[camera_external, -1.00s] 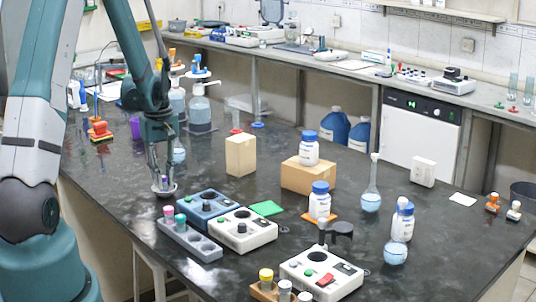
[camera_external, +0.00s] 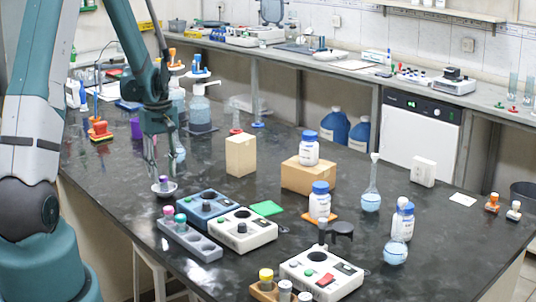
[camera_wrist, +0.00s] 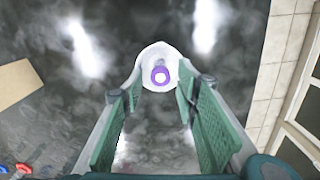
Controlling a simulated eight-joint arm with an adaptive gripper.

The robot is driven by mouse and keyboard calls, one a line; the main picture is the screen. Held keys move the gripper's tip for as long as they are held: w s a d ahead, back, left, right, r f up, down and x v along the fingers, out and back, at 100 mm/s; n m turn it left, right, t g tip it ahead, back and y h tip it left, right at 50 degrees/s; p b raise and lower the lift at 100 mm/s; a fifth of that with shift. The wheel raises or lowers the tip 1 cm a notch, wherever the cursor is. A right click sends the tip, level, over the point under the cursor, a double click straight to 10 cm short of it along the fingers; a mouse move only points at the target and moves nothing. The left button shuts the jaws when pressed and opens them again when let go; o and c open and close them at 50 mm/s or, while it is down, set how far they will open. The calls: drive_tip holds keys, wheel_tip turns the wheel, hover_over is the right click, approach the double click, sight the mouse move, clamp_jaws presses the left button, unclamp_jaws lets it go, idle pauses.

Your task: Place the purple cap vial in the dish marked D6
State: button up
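A vial with a purple cap (camera_wrist: 160,75) stands upright inside a small white dish (camera_wrist: 146,57). In the external view the same vial (camera_external: 163,180) sits in the dish (camera_external: 165,192) near the bench's left edge. My gripper (camera_external: 161,166) is just above the dish. In the wrist view my gripper (camera_wrist: 160,90) is open, with its green-padded fingers apart and nothing between them; the vial is ahead of the fingertips. No dish marking is readable.
A grey rack (camera_external: 190,240) with pink- and teal-capped vials stands close in front of the dish. A blue device (camera_external: 207,207) and a white device (camera_external: 243,231) are to its right. A cardboard box (camera_external: 240,155) stands farther back. The bench edge is close on the left.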

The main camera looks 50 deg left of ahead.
sight(165, 177)
wheel_tip(165, 177, up, 10)
drive_tip(key=shift+f, duration=0.15)
idle(0.4)
idle(0.6)
drive_tip(key=s+d+r+m+t+y, duration=0.1)
drive_tip(key=d+r+m, duration=0.3)
drive_tip(key=d+r, duration=0.5)
drive_tip(key=s+d+r+m+t, duration=0.1)
drive_tip(key=d+r+m+t, duration=0.3)
drive_tip(key=d, duration=0.9)
drive_tip(key=s+d+r+m+t, duration=0.1)
drive_tip(key=s+d+m, duration=0.3)
drive_tip(key=d, duration=0.6)
drive_tip(key=s+d+r+m+t+h, duration=0.1)
drive_tip(key=s+d+r+m, duration=0.3)
drive_tip(key=s+d, duration=0.4)
drive_tip(key=shift+s+d, duration=0.15)
drive_tip(key=shift+d, duration=0.9)
